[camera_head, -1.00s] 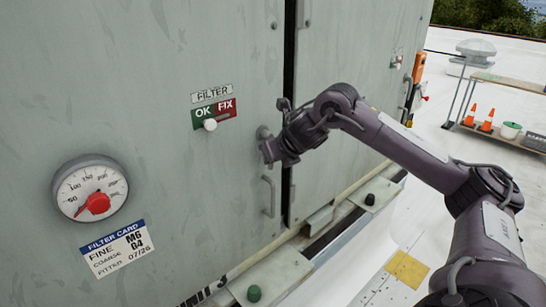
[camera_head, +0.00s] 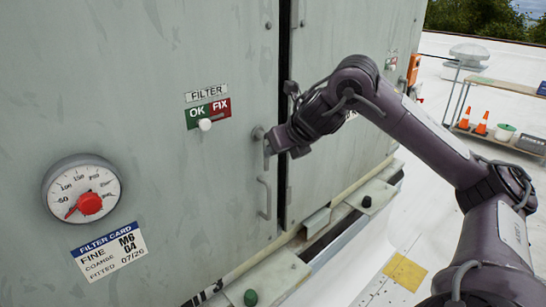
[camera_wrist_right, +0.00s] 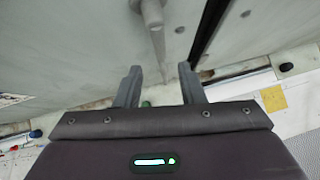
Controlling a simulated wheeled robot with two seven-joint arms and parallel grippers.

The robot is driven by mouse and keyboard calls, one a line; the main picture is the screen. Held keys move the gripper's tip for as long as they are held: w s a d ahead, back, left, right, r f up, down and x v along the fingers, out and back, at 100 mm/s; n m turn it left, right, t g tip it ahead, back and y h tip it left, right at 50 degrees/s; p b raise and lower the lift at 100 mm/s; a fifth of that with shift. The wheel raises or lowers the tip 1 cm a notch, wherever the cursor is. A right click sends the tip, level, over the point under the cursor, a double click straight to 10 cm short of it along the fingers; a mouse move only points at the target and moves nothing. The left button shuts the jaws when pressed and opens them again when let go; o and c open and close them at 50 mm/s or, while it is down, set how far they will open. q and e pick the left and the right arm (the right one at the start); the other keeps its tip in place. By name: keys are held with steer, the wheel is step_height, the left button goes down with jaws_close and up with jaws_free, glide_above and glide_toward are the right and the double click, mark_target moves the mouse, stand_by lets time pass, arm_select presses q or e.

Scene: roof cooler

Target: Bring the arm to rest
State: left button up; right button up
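My right arm comes in from the right in the head view. Its gripper (camera_head: 274,141) is beside the upper door handle (camera_head: 259,133) on the grey cabinet. In the right wrist view the two fingers (camera_wrist_right: 160,88) stand apart with nothing between them. The handle (camera_wrist_right: 152,14) shows beyond them, with its bar running down towards the gap. I cannot tell whether a finger touches it. My left gripper is not in view.
The grey cabinet (camera_head: 130,60) fills the left, with a gauge (camera_head: 82,188), a filter card (camera_head: 109,252) and an OK/FIX plate (camera_head: 208,113) with a white knob. A lower handle (camera_head: 264,197) sits below the gripper.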

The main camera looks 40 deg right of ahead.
steer(key=shift+s+r, duration=0.35)
stand_by(0.3)
